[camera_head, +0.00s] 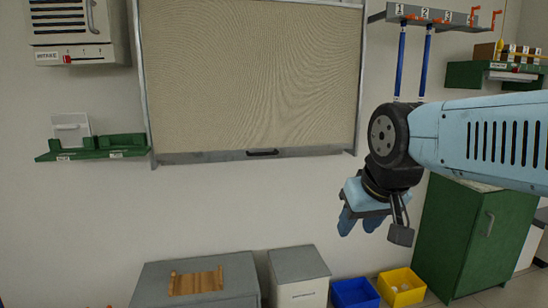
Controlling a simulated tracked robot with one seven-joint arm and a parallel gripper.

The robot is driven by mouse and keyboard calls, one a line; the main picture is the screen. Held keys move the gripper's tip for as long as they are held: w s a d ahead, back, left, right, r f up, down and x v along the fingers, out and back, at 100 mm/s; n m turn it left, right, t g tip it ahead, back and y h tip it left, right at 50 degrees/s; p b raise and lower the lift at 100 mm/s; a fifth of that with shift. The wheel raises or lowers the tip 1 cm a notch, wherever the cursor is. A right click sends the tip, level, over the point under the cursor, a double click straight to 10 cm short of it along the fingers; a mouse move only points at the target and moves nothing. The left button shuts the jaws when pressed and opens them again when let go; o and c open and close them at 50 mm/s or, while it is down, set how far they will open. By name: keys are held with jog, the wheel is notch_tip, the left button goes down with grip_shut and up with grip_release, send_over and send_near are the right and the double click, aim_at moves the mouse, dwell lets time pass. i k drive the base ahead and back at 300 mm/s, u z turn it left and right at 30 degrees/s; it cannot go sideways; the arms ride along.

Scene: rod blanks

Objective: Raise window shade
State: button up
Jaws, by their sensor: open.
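The window shade (250,75) is a beige fabric panel in a grey frame on the back wall. It covers the frame down to its grey bottom bar (205,157). A small black handle (262,153) sits at the middle of that bar. My gripper (359,222) is open, points downward and appears empty. In the picture it is below and to the right of the handle, apart from it. Part of it is hidden behind my wrist.
A numbered rack (425,15) with blue rods hangs at upper right, behind my arm. Grey cabinets (297,270), a blue bin (354,293), a yellow bin (401,287) and a green cabinet (465,235) stand below. The wall under the shade is clear.

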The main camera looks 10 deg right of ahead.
aim_at(251, 78)
jog(key=u, duration=0.2)
jog(key=i, duration=0.9)
jog(key=z, duration=0.1)
